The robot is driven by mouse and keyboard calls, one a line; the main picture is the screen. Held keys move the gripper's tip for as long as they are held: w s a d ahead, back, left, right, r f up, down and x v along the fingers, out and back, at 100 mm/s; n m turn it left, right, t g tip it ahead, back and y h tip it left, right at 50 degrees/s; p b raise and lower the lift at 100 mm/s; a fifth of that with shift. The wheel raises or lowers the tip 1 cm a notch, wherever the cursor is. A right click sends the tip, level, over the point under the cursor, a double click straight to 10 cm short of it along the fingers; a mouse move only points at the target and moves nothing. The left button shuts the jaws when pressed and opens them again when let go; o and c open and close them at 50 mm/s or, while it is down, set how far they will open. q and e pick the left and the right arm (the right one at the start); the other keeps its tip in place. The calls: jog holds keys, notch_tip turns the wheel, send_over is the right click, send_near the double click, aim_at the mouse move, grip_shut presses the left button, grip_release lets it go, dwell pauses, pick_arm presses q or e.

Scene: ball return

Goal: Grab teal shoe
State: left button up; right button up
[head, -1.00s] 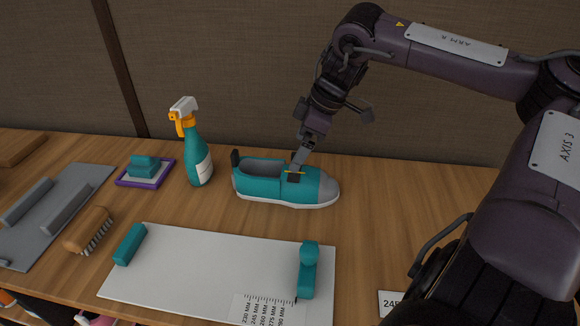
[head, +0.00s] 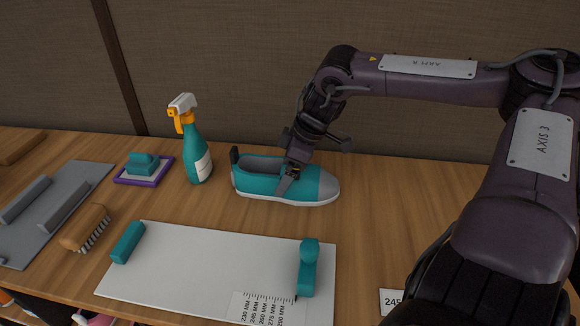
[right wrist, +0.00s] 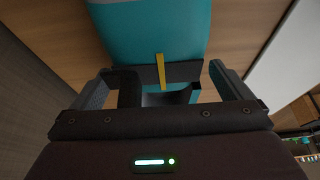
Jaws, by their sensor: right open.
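The teal shoe (head: 262,181) with a grey toe and white sole stands upright on the wooden table, toe to the right. My right gripper (head: 288,180) is at the shoe's middle, with one finger in front of its near side. In the right wrist view the open fingers (right wrist: 160,88) lie on either side of the teal shoe (right wrist: 160,35), with a dark strap and a yellow tab between them. I cannot tell whether the fingers touch the shoe. My left gripper is not in view.
A spray bottle (head: 196,155) stands just left of the shoe. A teal block on a purple-edged tray (head: 145,168) and a brush (head: 86,228) are farther left. A white measuring board (head: 210,265) with teal stops lies in front.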

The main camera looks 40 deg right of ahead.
jog(key=c, duration=1.2)
jog(key=shift+c, duration=0.2)
jog(key=shift+r, duration=0.1)
